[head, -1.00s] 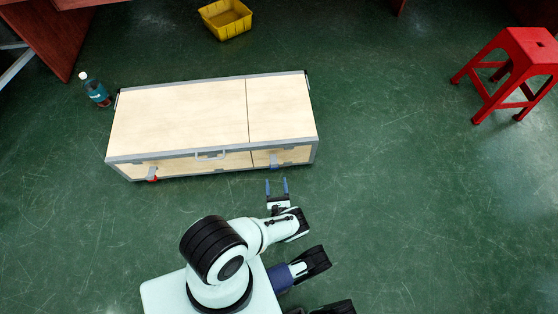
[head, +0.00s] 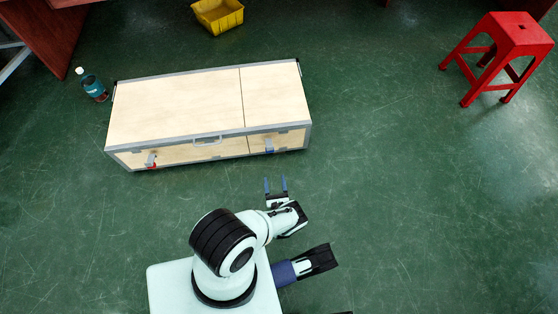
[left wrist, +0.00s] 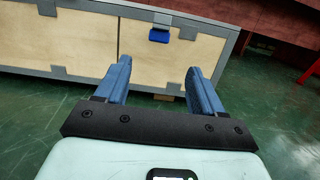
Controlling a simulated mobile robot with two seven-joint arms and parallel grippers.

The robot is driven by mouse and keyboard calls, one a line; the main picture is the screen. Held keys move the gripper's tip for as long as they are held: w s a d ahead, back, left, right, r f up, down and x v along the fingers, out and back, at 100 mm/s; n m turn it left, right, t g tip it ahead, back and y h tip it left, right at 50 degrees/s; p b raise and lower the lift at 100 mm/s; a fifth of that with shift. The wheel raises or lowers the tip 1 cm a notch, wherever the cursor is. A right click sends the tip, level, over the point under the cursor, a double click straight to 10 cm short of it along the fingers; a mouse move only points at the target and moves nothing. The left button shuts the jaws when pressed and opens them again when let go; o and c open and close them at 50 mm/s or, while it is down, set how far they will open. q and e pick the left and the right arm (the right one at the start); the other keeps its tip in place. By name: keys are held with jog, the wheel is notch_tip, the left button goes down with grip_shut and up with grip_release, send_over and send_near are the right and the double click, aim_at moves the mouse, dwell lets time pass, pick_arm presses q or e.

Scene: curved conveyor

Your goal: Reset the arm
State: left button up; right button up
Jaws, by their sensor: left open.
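My left gripper (head: 276,186) is in the lower middle of the head view, its two blue fingers apart and nothing between them. It also shows in the left wrist view (left wrist: 158,82), open and empty, with the front of the wooden case behind it. The fingers point at the case and stand apart from it in the head view. The right gripper cannot be made out; a dark arm part shows at the lower right of my body.
A closed wooden case (head: 175,105) with grey edges lies ahead; its blue latch (left wrist: 159,35) shows in the wrist view. A bottle (head: 93,86), a yellow crate (head: 218,30) and a red stool (head: 505,52) stand around it. Green floor to the right is clear.

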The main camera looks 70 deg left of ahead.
jog(key=shift+s+d, duration=0.25)
jog(key=shift+d, duration=0.1)
dwell(0.5)
